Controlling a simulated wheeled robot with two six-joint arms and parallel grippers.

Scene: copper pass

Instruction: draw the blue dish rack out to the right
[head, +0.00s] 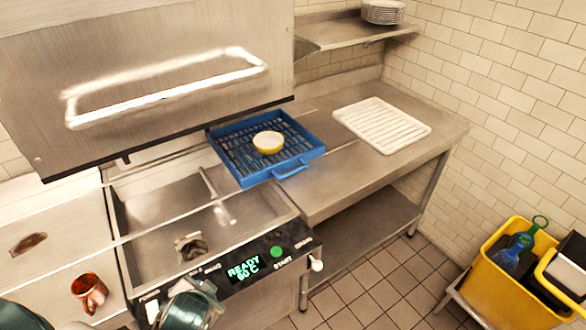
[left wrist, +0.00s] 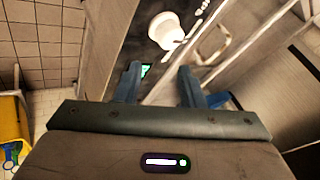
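The blue dish rack (head: 303,160) lies flat at the right side of the dish machine, where it meets the steel side table (head: 330,186). A yellow bowl (head: 268,142) with a pale inside stands in the rack. A blue handle (head: 291,170) juts from the rack's front side. My left gripper (left wrist: 158,82) shows in the left wrist view with its two fingers apart and nothing between them. In the head view, a dark green part of my arm (head: 190,308) is low in front of the machine's control panel, away from the rack. My right gripper is not in view.
The machine's steel hood (head: 150,60) is raised, with a long bar handle. A white ridged tray (head: 382,124) lies on the side table, right of the rack. A red mug (head: 89,291) stands at lower left. A yellow bin (head: 500,275) stands at lower right.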

